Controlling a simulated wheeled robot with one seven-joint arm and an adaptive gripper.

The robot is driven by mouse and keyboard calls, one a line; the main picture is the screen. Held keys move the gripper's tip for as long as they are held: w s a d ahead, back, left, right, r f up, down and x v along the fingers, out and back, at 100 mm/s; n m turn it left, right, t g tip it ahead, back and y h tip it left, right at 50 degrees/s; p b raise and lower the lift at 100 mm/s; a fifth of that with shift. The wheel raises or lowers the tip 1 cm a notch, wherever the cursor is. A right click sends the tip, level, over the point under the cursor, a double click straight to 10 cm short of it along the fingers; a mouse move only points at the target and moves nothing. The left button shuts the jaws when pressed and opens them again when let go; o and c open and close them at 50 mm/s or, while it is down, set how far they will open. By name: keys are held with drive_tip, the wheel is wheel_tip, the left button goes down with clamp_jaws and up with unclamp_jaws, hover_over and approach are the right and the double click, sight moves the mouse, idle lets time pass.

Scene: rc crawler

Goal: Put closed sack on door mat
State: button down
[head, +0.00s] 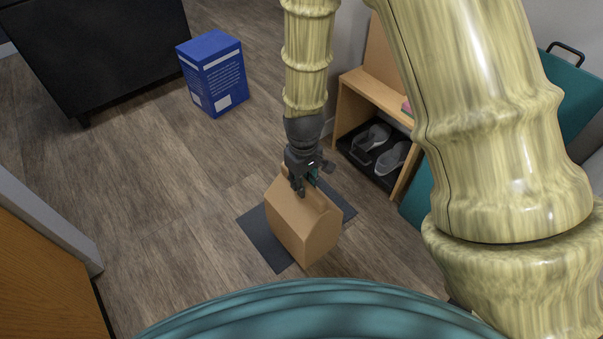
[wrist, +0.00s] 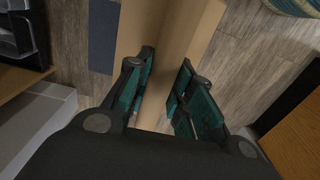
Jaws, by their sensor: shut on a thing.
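The closed sack (head: 305,226) is a tan, box-like paper bag with a folded, peaked top. It stands upright over the dark grey door mat (head: 262,239); I cannot tell whether its base touches the mat. My gripper (head: 308,183) comes down from above and is shut on the sack's top edge. In the wrist view, the sack (wrist: 172,62) runs between the teal-padded fingers of my gripper (wrist: 165,88). Part of the mat (wrist: 103,38) shows beside the sack there. The sack hides the middle of the mat.
A wooden shelf bench (head: 350,105) with shoes on a black tray (head: 362,165) stands just right of the mat. A blue box (head: 213,74) is on the floor at the back left, near a black cabinet (head: 95,45). A wooden door (head: 40,275) is at left. Floor left of the mat is clear.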

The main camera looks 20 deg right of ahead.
drive_tip(key=w+d+b, duration=0.1)
drive_tip(key=w, duration=0.1)
drive_tip(key=w+b, duration=0.1)
drive_tip(key=w, duration=0.2)
drive_tip(key=w+d+f+b, duration=0.1)
drive_tip(key=w, duration=0.2)
drive_tip(key=shift+w+d, duration=0.2)
drive_tip(key=shift+d, duration=0.1)
drive_tip(key=shift+f+b, duration=1.35)
drive_tip(key=shift+f, duration=0.4)
drive_tip(key=c, duration=1.3)
unclamp_jaws()
drive_tip(key=shift+o, duration=0.2)
wheel_tip(320, 180, up, 12)
drive_tip(key=p, duration=0.6)
drive_tip(key=shift+p, duration=0.3)
